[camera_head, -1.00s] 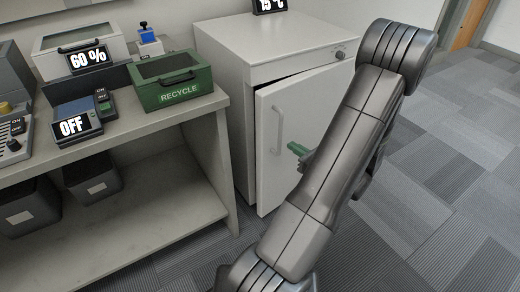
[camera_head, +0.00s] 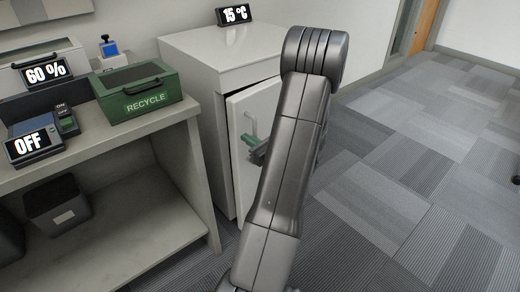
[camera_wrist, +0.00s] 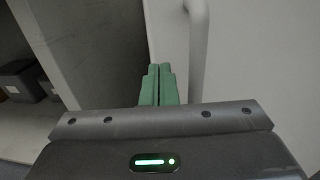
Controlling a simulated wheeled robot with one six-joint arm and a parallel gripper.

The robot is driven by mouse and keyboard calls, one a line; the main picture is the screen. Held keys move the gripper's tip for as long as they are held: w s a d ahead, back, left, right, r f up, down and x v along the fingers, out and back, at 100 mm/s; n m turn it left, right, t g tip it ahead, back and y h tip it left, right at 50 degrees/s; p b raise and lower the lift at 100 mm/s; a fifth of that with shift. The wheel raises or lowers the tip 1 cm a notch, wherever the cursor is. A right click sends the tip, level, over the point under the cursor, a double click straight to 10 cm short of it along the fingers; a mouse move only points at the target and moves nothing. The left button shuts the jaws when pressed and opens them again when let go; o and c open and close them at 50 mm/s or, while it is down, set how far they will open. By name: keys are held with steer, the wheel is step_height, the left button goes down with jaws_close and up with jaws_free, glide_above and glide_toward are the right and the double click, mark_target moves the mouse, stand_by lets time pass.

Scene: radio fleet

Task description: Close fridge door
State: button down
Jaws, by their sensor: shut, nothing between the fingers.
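The white fridge (camera_head: 190,110) stands right of the bench in the head view. Its door (camera_head: 240,175) is ajar, with a dark gap along the top edge. The door's vertical handle (camera_head: 249,125) also shows in the wrist view (camera_wrist: 198,45). My gripper (camera_head: 252,143) has green fingers and is at the door front, close to the handle. In the wrist view the fingers (camera_wrist: 158,85) are together and empty, left of the handle and near the door's free edge. I cannot tell whether they touch the door. My arm hides the door's right part.
The bench (camera_head: 180,130) at left carries a green recycle box (camera_head: 135,105), a display reading OFF (camera_head: 35,145) and another reading 60 % (camera_head: 42,72). A dark bin (camera_head: 57,205) stands below. A 15 °C display (camera_head: 235,14) is on the fridge.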

mark_target(232, 129)
steer(key=shift+x, duration=0.95)
steer(key=x, duration=0.5)
steer(key=shift+a, duration=0.3)
steer(key=shift+w+a+r, duration=0.1)
steer(key=shift+w+a, duration=0.1)
steer(key=shift+w, duration=0.15)
steer(key=shift+w+r, duration=0.1)
steer(key=shift+r, duration=0.1)
